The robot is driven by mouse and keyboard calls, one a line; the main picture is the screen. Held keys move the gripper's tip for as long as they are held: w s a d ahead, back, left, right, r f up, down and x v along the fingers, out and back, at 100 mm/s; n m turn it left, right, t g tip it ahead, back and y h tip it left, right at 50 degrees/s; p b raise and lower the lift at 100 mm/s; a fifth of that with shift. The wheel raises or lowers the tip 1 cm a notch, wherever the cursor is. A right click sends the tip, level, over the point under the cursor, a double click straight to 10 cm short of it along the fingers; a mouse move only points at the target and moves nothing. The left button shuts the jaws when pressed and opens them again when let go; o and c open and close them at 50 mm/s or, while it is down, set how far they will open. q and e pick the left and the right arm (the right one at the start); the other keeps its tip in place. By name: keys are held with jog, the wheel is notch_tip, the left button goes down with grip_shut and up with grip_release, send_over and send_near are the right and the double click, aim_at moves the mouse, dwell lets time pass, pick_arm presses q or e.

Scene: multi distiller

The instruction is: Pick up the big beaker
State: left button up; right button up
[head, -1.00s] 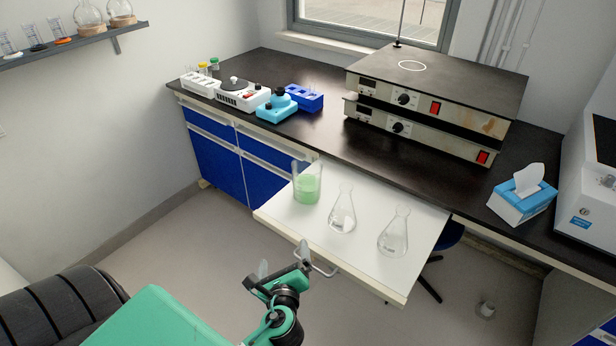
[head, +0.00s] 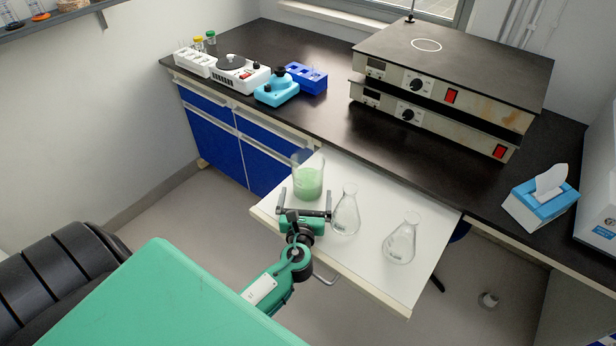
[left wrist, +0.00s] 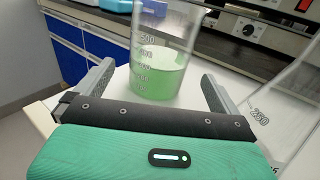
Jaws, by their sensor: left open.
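The big beaker (head: 308,178) holds green liquid and stands upright on the white pull-out shelf (head: 378,275), near its back left corner. It also shows in the left wrist view (left wrist: 162,62), straight ahead with its graduation marks visible. My left gripper (head: 305,198) is open just in front of the beaker. In the left wrist view its two fingers (left wrist: 155,92) point forward on either side of the beaker's lower part, with gaps on both sides. Nothing is held. My right gripper is not in view.
An empty conical flask (head: 346,214) stands close to the right of my left gripper, and another flask (head: 402,242) stands farther right on the shelf. The dark bench (head: 330,125) behind holds stacked hotplates (head: 440,90), a blue rack (head: 306,78) and a tissue box (head: 541,200).

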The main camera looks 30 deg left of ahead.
aim_at(309, 167)
pick_arm(q)
jog(key=x, duration=0.5)
jog(key=shift+w+a+p, duration=0.2)
jog(key=shift+w+p, duration=0.1)
jog(key=shift+w, duration=0.05)
jog(key=shift+w+a, duration=0.15)
jog(key=shift+w, duration=0.05)
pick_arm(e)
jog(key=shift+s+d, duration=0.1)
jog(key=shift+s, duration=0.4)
pick_arm(q)
jog(key=shift+c, duration=0.4)
jog(key=c, duration=1.3)
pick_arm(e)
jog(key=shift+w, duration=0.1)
pick_arm(q)
jog(key=shift+o, duration=0.2)
jog(key=shift+r, duration=0.15)
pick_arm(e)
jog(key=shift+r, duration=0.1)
